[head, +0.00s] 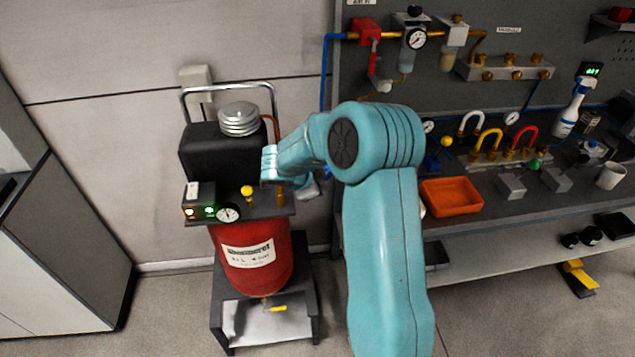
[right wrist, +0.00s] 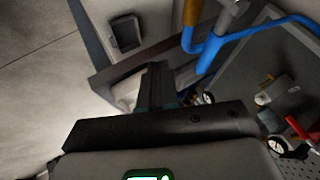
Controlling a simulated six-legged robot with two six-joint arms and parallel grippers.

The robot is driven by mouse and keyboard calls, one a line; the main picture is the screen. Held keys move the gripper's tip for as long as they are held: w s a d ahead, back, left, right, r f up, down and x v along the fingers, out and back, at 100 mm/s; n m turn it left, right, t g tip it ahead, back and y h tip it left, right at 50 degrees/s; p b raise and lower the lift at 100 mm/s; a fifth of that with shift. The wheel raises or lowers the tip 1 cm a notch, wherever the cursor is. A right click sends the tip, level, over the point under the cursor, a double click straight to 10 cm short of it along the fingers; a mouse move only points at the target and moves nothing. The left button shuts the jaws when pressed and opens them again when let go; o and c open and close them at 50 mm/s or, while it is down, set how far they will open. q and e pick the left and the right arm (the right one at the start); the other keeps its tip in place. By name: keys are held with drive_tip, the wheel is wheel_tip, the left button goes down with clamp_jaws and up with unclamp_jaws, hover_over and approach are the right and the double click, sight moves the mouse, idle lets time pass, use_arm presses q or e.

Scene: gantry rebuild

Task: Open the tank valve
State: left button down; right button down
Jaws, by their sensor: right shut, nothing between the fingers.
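The red tank (head: 252,262) stands on a dark wheeled frame, with a black compressor body (head: 212,150) above it. A small valve with a yellow handle (head: 277,308) is at the tank's bottom. A yellow knob (head: 247,191) and a brass fitting (head: 281,196) stand on the top plate; I cannot tell which is the tank valve. My right gripper (head: 272,164) is beside the compressor, above the plate's right end, partly hidden by my arm. In the right wrist view its dark fingers (right wrist: 155,88) are shut and empty. My left gripper is out of view.
A gauge (head: 229,212) and a box with lit green lamp (head: 200,203) sit on the plate. A chrome handle (head: 228,87) rises behind. At right is a workbench with an orange tray (head: 450,196). Blue and brass pipes (right wrist: 208,48) show in the wrist view.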

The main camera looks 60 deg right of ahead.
drive_tip(key=s+v, duration=0.1)
drive_tip(key=v, duration=0.9)
drive_tip(key=w+a+f+n+t+y+b, duration=0.15)
drive_tip(key=w+a+f+n, duration=0.25)
drive_tip(key=a+f+n, duration=0.6)
drive_tip(key=w+a+f+n+t, duration=0.3)
drive_tip(key=a+f+n, duration=0.3)
drive_tip(key=f, duration=0.8)
drive_tip(key=s+a+f+n+y, duration=0.2)
drive_tip(key=a+f, duration=0.1)
drive_tip(key=a, duration=0.4)
drive_tip(key=s+a+f+n+y, duration=0.2)
drive_tip(key=a+f+n+y, duration=0.1)
drive_tip(key=a, duration=0.3)
drive_tip(key=s+a+f+n+g+y, duration=0.1)
drive_tip(key=s+a+n+g+y, duration=0.2)
drive_tip(key=s+a, duration=0.7)
drive_tip(key=shift+a+f+n+y, duration=0.2)
drive_tip(key=shift+a+n+y, duration=0.55)
drive_tip(key=shift+n+y, duration=0.5)
drive_tip(key=shift+s+d, duration=0.2)
